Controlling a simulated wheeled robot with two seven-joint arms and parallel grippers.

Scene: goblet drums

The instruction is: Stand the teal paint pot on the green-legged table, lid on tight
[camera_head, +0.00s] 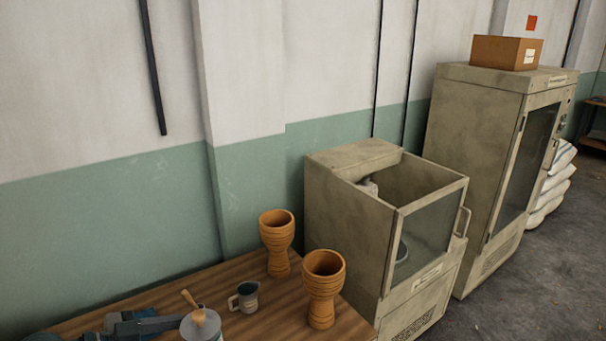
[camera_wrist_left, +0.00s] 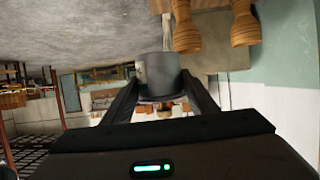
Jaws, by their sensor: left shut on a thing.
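My left gripper (camera_head: 178,324) reaches in from the lower left and is shut on a grey pot (camera_head: 201,327). The pot has a flat grey top, with a wooden-handled tool standing up from it. In the left wrist view the pot (camera_wrist_left: 160,72) sits between the two fingertips and looks grey; I see no clear teal on it. How tightly its lid sits, and whether its base touches the table, I cannot tell. No green legs show, so I cannot tell whether the wooden table (camera_head: 342,327) is the green-legged one. My right gripper is not in view.
Two orange-brown goblet drums (camera_head: 277,238) (camera_head: 322,285) and a small grey mug (camera_head: 244,297) stand on the wooden table, right of the pot. An open-topped beige cabinet (camera_head: 345,230) stands beyond its right end. A tall cabinet (camera_head: 465,170) carries a cardboard box (camera_head: 497,53).

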